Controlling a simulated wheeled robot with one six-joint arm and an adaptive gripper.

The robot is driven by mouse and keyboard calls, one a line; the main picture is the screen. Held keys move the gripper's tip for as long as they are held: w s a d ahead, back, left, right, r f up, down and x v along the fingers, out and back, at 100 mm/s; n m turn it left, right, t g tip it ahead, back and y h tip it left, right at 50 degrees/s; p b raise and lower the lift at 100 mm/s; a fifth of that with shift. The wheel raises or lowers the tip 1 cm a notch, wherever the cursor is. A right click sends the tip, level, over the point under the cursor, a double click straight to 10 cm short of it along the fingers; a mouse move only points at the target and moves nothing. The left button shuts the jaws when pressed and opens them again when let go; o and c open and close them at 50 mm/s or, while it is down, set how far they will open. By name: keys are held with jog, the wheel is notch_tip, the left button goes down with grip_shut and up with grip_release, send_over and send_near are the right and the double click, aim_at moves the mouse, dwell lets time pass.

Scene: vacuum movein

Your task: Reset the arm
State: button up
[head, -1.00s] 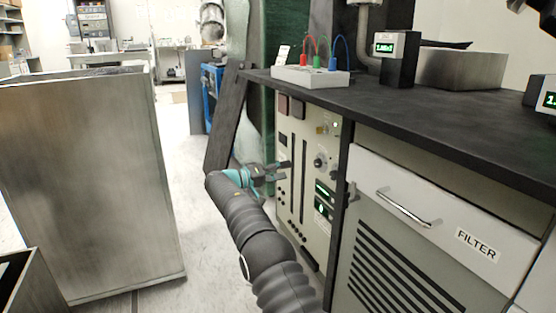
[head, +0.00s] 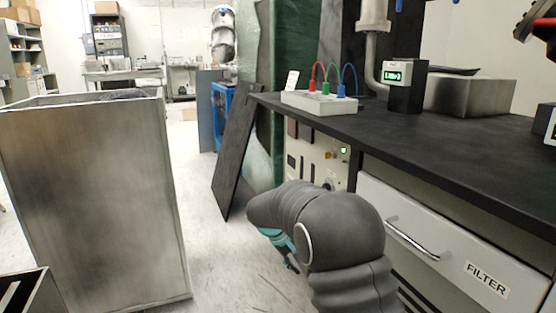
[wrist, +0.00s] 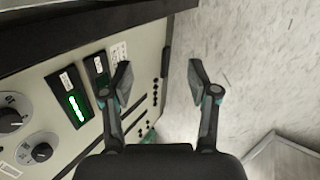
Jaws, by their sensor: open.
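My gripper (wrist: 158,80) is open and empty in the wrist view, its two dark fingers spread apart. The left finger shows in front of the cream control panel (wrist: 55,120), and the right finger shows over the pale floor. In the head view my bent arm covers the lower part of the control panel (head: 310,152) and hides most of the gripper. The panel carries knobs and a lit green display (wrist: 75,108).
A tall metal bin (head: 90,195) stands at the left. A black worktop (head: 440,135) with a white connector box (head: 318,103) and a small display unit (head: 405,88) lies at the right, above a drawer marked FILTER (head: 440,235). A dark board (head: 234,150) leans behind. Floor shows between bin and cabinet.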

jog(key=s+d+r+m+t+y+p, duration=0.1)
jog(key=s+d+r+y+p, duration=0.1)
jog(key=s+r, duration=0.5)
jog(key=s+d+r+m+t+y+p, duration=0.1)
jog(key=s+r, duration=0.6)
jog(key=s, duration=1.1)
jog(key=s+d+r+m+t+y+p, duration=0.1)
jog(key=s+d+r+m+y+p, duration=0.2)
jog(key=s, duration=0.9)
notch_tip(320, 180, up, 5)
jog(key=d+p, duration=0.2)
jog(key=shift+s+d+f, duration=0.2)
jog(key=shift+s+d, duration=0.1)
